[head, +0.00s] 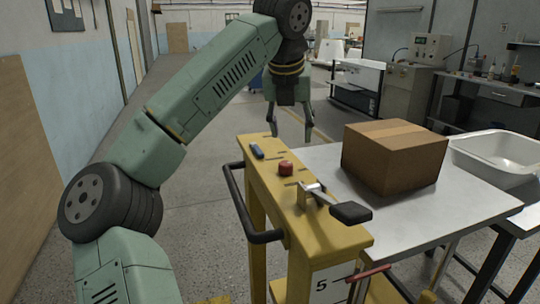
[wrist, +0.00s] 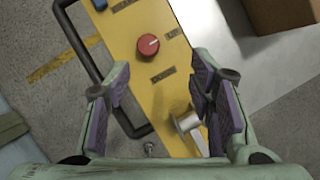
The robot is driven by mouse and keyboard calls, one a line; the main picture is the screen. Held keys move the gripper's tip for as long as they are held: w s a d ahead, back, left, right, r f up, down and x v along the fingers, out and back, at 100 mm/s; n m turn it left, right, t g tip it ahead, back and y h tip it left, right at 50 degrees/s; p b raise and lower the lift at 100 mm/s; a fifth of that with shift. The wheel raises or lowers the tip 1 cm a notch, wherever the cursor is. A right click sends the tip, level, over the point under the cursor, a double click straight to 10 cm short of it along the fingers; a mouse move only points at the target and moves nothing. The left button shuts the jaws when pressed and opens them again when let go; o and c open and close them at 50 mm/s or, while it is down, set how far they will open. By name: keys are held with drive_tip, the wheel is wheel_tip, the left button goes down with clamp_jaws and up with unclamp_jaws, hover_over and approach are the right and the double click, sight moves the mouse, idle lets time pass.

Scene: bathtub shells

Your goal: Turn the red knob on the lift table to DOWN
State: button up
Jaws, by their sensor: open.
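The red knob (head: 286,168) sits on the top of the yellow control beam of the lift table (head: 258,184). In the wrist view the red knob (wrist: 148,44) is seen from above, beyond the fingers and between their lines. Dark label plates (wrist: 163,75) lie beside it; their lettering is too small to read surely. A small pale mark shows on the knob, but its setting is unclear. My gripper (head: 290,134) points down with its fingers spread and empty, above and apart from the beam. The wrist view shows both fingers of my gripper (wrist: 162,84) with nothing between them.
A blue part (head: 257,151) and a lever with a black handle (head: 350,212) flank the knob. A black rail (head: 236,202) runs along the beam's left side. A cardboard box (head: 395,157) stands on the grey tabletop (head: 440,214). A white basin (head: 498,154) is at right.

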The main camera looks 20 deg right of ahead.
sight(286, 163)
drive_tip(key=shift+y, duration=0.4)
drive_tip(key=x, duration=0.3)
drive_tip(key=p+x, duration=0.1)
drive_tip(key=x, duration=0.3)
drive_tip(key=a+x, duration=0.1)
drive_tip(key=x, duration=0.2)
drive_tip(key=shift+w+d+f, duration=0.1)
drive_tip(key=shift+w+f, duration=0.25)
drive_tip(key=shift+w, duration=0.05)
drive_tip(key=shift+c, duration=0.3)
drive_tip(key=shift+p, duration=0.3)
drive_tip(key=c, duration=1.1)
